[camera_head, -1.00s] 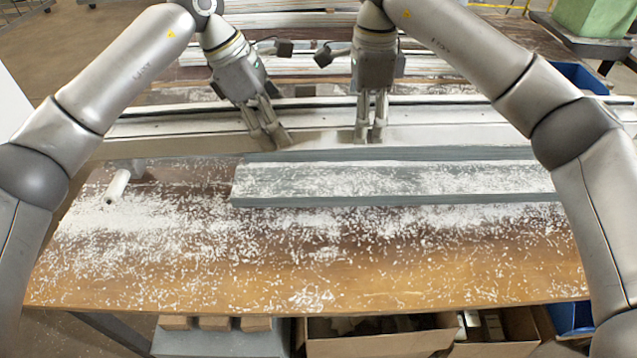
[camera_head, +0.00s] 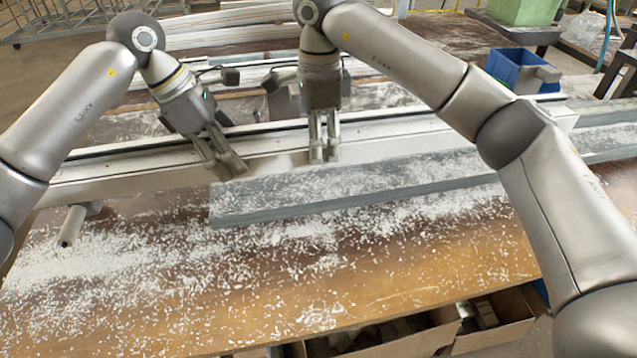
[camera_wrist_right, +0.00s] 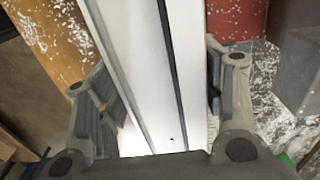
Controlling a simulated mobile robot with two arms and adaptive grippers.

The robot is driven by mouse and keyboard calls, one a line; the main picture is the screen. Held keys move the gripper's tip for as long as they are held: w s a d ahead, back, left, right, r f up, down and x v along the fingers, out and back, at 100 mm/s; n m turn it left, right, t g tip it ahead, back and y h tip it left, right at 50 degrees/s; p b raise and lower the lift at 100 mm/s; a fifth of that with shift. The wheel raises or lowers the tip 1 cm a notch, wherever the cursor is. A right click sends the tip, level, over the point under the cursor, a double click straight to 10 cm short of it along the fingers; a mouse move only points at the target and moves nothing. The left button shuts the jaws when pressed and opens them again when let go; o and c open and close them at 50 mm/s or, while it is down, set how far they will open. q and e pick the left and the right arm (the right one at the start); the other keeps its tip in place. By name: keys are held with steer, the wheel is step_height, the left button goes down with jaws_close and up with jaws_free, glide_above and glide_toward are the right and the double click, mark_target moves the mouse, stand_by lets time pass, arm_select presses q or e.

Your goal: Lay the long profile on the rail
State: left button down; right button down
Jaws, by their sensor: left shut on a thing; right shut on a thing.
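The long profile (camera_head: 120,178) is a pale silver bar with a dark groove, running across the head view behind the rail. My left gripper (camera_head: 230,172) is shut on it near the rail's left end. My right gripper (camera_head: 325,160) is shut on it further right. In the right wrist view the profile (camera_wrist_right: 140,60) runs between the fingers of the right gripper (camera_wrist_right: 165,105). The grey-blue rail (camera_head: 360,183), strewn with white shavings, lies on the bench in front of the profile. My right arm hides part of the rail. Whether profile and rail touch is unclear.
The brown bench top (camera_head: 400,285) is covered with white shavings. A short pale cylinder (camera_head: 72,225) sticks out at its left. A blue bin (camera_head: 520,70) and a green block (camera_head: 525,10) stand at the back right. Open cardboard boxes (camera_head: 510,325) are below the front edge.

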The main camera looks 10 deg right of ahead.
mark_target(246, 196)
arm_select(q)
steer(key=shift+a+f, duration=0.1)
steer(key=shift+f, duration=0.05)
arm_select(e)
steer(key=shift+w+a+f, duration=0.1)
